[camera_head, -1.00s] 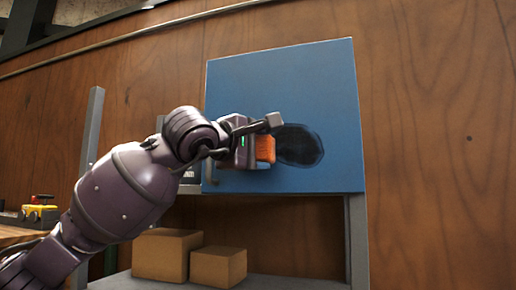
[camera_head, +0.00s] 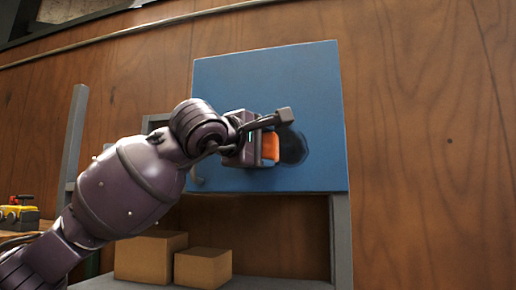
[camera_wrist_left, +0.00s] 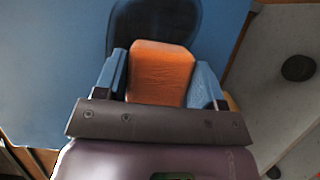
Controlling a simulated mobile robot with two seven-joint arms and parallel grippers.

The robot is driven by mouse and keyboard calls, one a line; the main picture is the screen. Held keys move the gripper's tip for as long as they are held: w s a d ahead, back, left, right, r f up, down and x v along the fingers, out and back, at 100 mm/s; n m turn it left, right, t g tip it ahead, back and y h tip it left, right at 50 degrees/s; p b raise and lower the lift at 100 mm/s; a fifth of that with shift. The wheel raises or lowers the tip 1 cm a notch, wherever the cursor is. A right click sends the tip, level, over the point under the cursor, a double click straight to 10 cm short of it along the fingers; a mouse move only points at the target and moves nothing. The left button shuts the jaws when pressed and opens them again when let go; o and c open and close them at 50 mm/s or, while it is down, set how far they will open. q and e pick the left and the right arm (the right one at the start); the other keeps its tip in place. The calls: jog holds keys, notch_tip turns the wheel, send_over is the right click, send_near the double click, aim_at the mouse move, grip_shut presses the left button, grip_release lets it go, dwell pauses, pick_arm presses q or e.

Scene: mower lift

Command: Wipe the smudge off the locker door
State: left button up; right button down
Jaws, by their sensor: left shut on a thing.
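The blue locker door (camera_head: 245,80) fills the middle of the head view. A dark smudge (camera_head: 294,146) is on its right half, partly hidden behind my gripper. My left gripper (camera_head: 262,147) is shut on an orange block-like wiper (camera_head: 271,146) in front of the smudge's left part. In the left wrist view the orange wiper (camera_wrist_left: 160,72) sits between the two blue fingers of the gripper (camera_wrist_left: 160,85), and the dark smudge (camera_wrist_left: 155,20) shows just beyond it. I cannot tell whether the wiper touches the door. My right gripper is not in view.
Two cardboard boxes, a larger one (camera_head: 150,256) and a smaller one (camera_head: 203,267), stand on the shelf below the locker. A grey post (camera_head: 342,240) supports the right side. A yellow and red item (camera_head: 18,212) is at the far left. The wooden wall (camera_head: 430,100) is bare at right.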

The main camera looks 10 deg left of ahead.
pick_arm(q)
jog(key=shift+d, duration=1.3)
jog(key=shift+d+b, duration=0.4)
jog(key=shift+d, duration=1.3)
jog(key=shift+d+b, duration=0.35)
jog(key=shift+d, duration=0.4)
jog(key=shift+s+d, duration=0.1)
jog(key=shift+d, duration=1.35)
jog(key=shift+b, duration=0.5)
jog(key=shift+a, duration=0.85)
jog(key=shift+a+b, duration=0.35)
jog(key=shift+a, duration=0.65)
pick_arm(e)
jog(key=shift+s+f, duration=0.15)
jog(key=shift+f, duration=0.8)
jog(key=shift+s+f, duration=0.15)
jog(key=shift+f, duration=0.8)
pick_arm(q)
jog(key=shift+a, duration=0.1)
